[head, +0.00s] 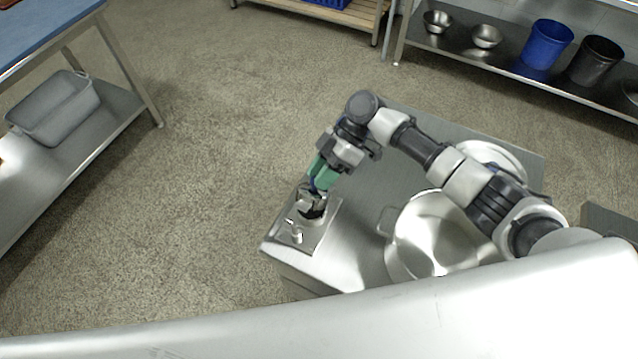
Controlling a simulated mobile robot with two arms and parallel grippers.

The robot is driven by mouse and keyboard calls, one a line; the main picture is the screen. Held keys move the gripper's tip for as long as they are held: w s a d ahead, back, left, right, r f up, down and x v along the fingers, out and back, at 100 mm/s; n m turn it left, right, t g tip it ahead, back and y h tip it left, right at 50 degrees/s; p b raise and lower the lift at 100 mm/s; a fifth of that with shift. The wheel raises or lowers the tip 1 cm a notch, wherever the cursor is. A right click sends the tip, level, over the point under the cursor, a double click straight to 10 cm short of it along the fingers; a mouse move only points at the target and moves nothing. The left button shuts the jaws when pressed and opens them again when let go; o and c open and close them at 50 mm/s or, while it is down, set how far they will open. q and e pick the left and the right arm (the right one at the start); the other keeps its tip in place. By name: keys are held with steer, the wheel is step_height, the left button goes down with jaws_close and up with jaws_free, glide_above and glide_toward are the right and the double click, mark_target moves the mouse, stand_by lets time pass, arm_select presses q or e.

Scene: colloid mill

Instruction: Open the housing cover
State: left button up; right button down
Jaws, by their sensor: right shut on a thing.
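The colloid mill appears as a small metal machine (290,238) at the left end of a steel table, with a round housing and small fittings on a flat plate. My right gripper (313,190) reaches down over the housing from the upper right. It is shut on a part at the top of the housing, which looks like the housing cover (312,208). The gripper and its shadow hide much of the cover, so I cannot tell whether it is raised. My left gripper is not in view.
A large steel pot (392,245) stands on the steel table (365,190) under my right arm. A shelf at the top right holds bowls, a blue bucket (547,44) and a dark bucket (594,60). A grey tub (55,108) sits on the left shelf. Floor between is clear.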

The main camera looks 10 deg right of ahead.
steer(key=shift+w+d+y, duration=0.15)
steer(key=shift+w+y, duration=0.05)
steer(key=shift+y, duration=0.1)
steer(key=shift+r, duration=0.1)
steer(key=c, duration=0.8)
jaws_free()
steer(key=shift+c, duration=0.2)
steer(key=b+v, duration=0.3)
steer(key=v, duration=0.8)
steer(key=shift+w, duration=0.1)
